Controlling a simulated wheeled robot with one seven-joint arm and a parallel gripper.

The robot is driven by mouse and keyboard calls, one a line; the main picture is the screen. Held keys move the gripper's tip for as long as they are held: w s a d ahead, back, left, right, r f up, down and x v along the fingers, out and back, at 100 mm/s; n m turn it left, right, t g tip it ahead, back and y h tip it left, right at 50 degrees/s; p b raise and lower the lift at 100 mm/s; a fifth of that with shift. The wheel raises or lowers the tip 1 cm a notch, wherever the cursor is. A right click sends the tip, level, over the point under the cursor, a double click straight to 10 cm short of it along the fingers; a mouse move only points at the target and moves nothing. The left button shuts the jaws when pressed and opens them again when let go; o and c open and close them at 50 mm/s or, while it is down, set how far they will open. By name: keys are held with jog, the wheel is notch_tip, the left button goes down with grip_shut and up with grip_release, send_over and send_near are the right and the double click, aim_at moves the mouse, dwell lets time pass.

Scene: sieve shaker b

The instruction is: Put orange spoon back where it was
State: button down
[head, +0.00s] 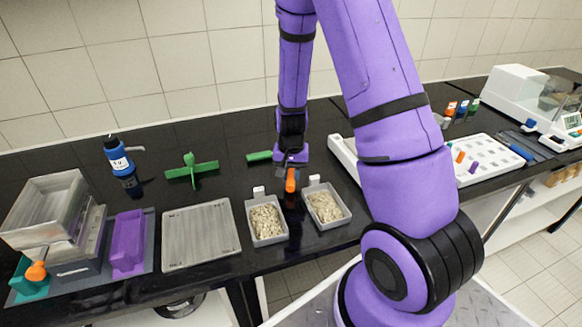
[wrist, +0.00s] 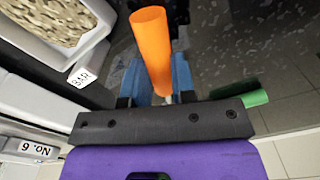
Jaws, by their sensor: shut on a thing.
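The orange spoon (head: 291,180) shows as an orange cylindrical handle in the head view, just below my gripper (head: 291,160). In the wrist view the orange spoon (wrist: 151,45) sits between the two blue fingers of my gripper (wrist: 160,82), which are shut on it. Its other end is hidden by the gripper. It is above the dark bench, just behind the gap between two grey trays of pale grain, the left tray (head: 251,226) and the right tray (head: 340,222). A labelled tray rim (wrist: 88,42) shows at upper left in the wrist view.
A green piece (head: 258,156) lies left of my gripper; a green end (wrist: 255,98) shows in the wrist view. Left are a green cross-shaped piece (head: 192,171), blue bottle (head: 118,160), grey plate (head: 200,235) and purple block (head: 128,240). A white rack (head: 480,160) stands right.

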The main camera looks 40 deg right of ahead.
aim_at(291, 174)
jog(key=shift+f, duration=0.3)
jog(key=shift+f, duration=0.6)
dwell(0.4)
jog(key=c, duration=0.9)
grip_release()
jog(key=shift+o, duration=0.2)
jog(key=shift+r, duration=0.1)
notch_tip(291, 174, up, 11)
jog(key=shift+f, duration=0.2)
